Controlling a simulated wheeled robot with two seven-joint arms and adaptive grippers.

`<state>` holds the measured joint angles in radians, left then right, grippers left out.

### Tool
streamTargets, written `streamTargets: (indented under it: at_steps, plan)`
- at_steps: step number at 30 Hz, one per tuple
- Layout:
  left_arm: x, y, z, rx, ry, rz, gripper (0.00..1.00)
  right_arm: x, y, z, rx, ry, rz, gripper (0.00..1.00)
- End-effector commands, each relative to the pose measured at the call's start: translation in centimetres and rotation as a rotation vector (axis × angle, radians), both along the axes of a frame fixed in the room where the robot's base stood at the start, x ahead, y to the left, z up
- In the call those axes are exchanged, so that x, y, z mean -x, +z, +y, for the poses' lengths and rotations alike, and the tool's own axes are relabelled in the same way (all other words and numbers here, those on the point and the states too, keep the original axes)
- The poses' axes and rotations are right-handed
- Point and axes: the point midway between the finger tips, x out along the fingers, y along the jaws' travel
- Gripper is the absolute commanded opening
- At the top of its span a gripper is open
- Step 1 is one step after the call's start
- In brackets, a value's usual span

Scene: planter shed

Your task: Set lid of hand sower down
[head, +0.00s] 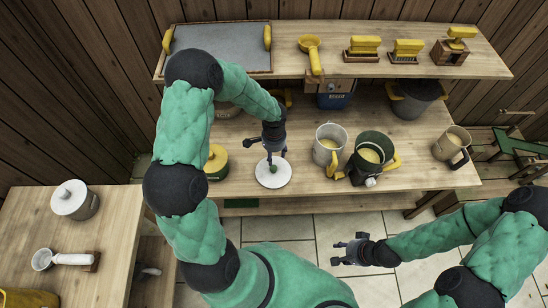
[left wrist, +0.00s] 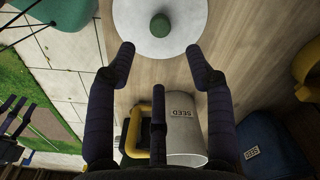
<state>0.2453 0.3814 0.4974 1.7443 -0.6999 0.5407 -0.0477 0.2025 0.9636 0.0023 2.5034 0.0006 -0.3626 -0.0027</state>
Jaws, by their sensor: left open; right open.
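The lid, a white disc (head: 268,182) with a green knob, lies flat on the workbench near its front edge. It also shows at the top of the left wrist view (left wrist: 135,25), beyond my fingertips. My left gripper (head: 272,154) is just above the lid by the knob, fingers spread and empty. The hand sower, seemingly the dark green pot (head: 374,143) with a yellow handle and grainy contents, stands uncovered to the right. My right gripper (head: 344,250) is open and empty, in front of the bench over the tiled floor.
A grey seed jug (head: 326,131) stands between lid and green pot; another jug (head: 447,147) is further right. A yellow-lidded green tin (head: 216,172) is close left of the lid. The upper shelf (head: 285,64) overhangs behind. A side table (head: 118,215) holds a white lidded pot (head: 84,206).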

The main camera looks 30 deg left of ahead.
Motion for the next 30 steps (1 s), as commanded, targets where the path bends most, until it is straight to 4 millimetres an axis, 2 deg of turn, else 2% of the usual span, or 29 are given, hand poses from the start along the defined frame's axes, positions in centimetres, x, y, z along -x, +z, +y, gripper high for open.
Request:
streamTargets:
  at_steps: [4,7,11,15,18,21,24,30]
  plan:
    - [0.2,0.8,-0.3,0.006,0.001,0.003,0.53,0.0,0.3,0.0,0.000,0.000,0.000,0.44]
    - [1.2,-0.4,-2.2,0.055,0.019,0.011,0.53,0.0,0.3,0.0,0.000,0.000,0.000,0.44]
    - [4.0,-3.4,-7.3,0.185,0.098,0.030,0.53,0.0,0.3,0.0,0.000,0.000,0.000,0.44]
    - [8.4,-6.4,-13.2,0.317,0.258,0.053,0.53,0.0,0.3,0.0,0.000,0.000,0.000,0.44]
    - [11.4,-7.8,-15.8,0.359,0.382,0.067,0.53,0.0,0.3,0.0,0.000,0.000,0.000,0.44]
    - [14.1,-8.8,-17.2,0.367,0.487,0.076,0.53,0.0,0.3,0.0,0.000,0.000,0.000,0.44]
    - [16.0,-9.3,-17.7,0.356,0.560,0.077,0.53,0.0,0.3,0.0,0.000,0.000,0.000,0.44]
    - [17.3,-9.6,-17.8,0.340,0.614,0.073,0.53,0.0,0.3,0.0,0.000,0.000,0.000,0.44]
